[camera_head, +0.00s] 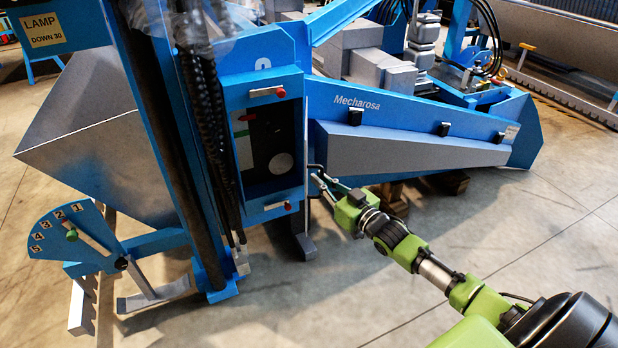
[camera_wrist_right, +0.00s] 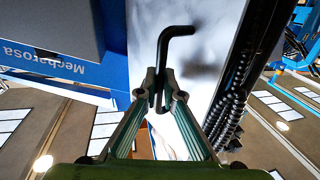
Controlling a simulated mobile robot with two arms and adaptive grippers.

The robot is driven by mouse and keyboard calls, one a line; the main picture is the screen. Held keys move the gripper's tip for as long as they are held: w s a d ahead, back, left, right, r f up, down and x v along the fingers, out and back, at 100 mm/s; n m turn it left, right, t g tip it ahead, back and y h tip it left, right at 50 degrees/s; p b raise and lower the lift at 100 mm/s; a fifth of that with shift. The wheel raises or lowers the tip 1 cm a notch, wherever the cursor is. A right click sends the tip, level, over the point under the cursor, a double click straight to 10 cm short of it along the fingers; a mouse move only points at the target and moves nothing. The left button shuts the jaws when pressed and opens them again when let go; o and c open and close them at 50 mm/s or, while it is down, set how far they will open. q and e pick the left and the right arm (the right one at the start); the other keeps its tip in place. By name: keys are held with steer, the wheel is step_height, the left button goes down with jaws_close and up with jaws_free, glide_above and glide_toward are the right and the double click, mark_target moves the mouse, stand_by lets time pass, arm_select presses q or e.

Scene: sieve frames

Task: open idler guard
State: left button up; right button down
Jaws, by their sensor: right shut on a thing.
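My right gripper (camera_head: 317,179) is shut on a black bent handle (camera_wrist_right: 180,31), with one finger on each side of its stem in the right wrist view (camera_wrist_right: 160,88). The handle stands on a pale grey panel (camera_wrist_right: 207,40), which appears to be the idler guard. In the head view this panel (camera_head: 306,135) shows as a thin, nearly edge-on strip at the right edge of a blue frame (camera_head: 233,105). The frame's dark recess (camera_head: 262,138) is exposed and has a pale disc (camera_head: 281,163) inside. Red-tipped latches (camera_head: 267,92) sit above and below the recess. My left gripper is out of view.
A blue beam marked Mecharosa (camera_head: 400,108) with a grey cover (camera_head: 410,150) runs right from the frame. Black hoses (camera_head: 205,130) hang left of the recess. A numbered lever plate (camera_head: 70,235) stands at lower left. Open floor (camera_head: 300,310) lies in front.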

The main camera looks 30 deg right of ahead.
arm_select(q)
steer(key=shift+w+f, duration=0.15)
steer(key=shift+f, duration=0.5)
arm_select(e)
steer(key=shift+s+d, duration=0.25)
steer(key=shift+d, duration=0.8)
steer(key=c, duration=2.2)
jaws_free()
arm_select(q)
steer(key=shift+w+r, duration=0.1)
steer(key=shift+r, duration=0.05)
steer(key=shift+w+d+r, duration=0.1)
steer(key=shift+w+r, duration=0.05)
arm_select(e)
steer(key=s, duration=0.4)
steer(key=s+d, duration=0.1)
steer(key=s, duration=0.7)
steer(key=shift+d, duration=0.2)
